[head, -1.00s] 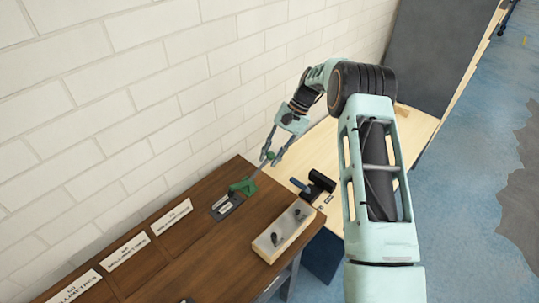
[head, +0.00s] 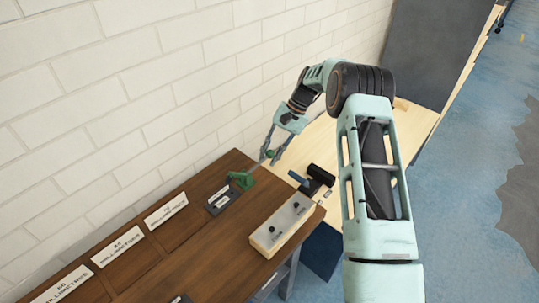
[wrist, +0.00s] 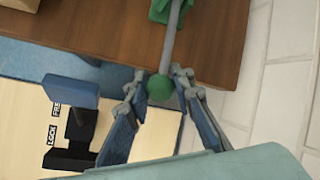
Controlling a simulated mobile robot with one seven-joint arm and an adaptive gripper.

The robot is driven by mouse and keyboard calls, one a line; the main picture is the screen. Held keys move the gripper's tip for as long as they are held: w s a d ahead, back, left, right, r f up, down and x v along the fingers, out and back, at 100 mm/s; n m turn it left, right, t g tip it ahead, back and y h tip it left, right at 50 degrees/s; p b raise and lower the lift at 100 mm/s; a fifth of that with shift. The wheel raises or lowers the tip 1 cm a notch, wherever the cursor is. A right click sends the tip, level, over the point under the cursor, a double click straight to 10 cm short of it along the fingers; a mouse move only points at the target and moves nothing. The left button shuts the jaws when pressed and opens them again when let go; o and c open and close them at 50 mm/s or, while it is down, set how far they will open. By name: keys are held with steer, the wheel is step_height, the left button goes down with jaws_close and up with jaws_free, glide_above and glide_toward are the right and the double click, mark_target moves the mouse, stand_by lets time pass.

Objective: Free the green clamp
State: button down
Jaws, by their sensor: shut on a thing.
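The green clamp (head: 243,179) sits near the far end of the brown wooden table, by a dark plate. Its grey lever (wrist: 172,42) rises toward my gripper and ends in a round green knob (wrist: 160,88). My gripper (head: 270,153) is at the lever's end, shut on the green knob between its two fingers. The wrist view also shows my gripper (wrist: 160,80) with one finger on each side of the knob. Only part of the clamp body (wrist: 166,10) shows there, at the top edge.
A black fixture (wrist: 78,135) with a blue part and labels LOCK and FREE stands on the pale table (head: 425,119) beyond. A wooden block (head: 283,226) with two dark knobs lies on the brown table (head: 200,236). A white brick wall (head: 150,90) runs close behind.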

steer(key=shift+d+f, duration=0.2)
steer(key=shift+d, duration=0.05)
steer(key=c, duration=1.7)
jaws_free()
steer(key=shift+o, duration=0.2)
steer(key=shift+r, duration=0.1)
steer(key=shift+a, duration=0.1)
steer(key=shift+r, duration=0.1)
steer(key=v, duration=1.2)
